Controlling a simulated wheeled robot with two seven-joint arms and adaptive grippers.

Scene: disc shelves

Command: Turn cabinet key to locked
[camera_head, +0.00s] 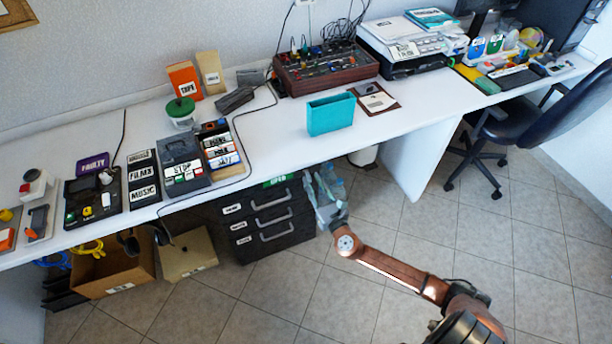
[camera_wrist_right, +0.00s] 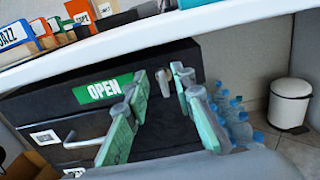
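The black cabinet (camera_head: 243,257) stands under the white table, with handled drawers on its front. A green label reading OPEN (camera_wrist_right: 103,89) is on its upper part in the right wrist view. A small grey key (camera_wrist_right: 163,82) sticks out to the right of that label; in the head view the key is hidden. My right gripper (camera_head: 318,185) is at the cabinet's right side. In the right wrist view my right gripper (camera_wrist_right: 160,78) is open, with its green-padded fingers apart and the key showing between their tips. Contact cannot be made out. My left gripper is not in view.
The table edge (camera_wrist_right: 130,48) runs just above the cabinet. Several blue bottles (camera_wrist_right: 232,122) stand right of the gripper, and a white bin (camera_wrist_right: 289,103) stands further right. Cardboard boxes (camera_head: 190,252) are left of the cabinet. The tiled floor (camera_head: 300,300) in front is clear.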

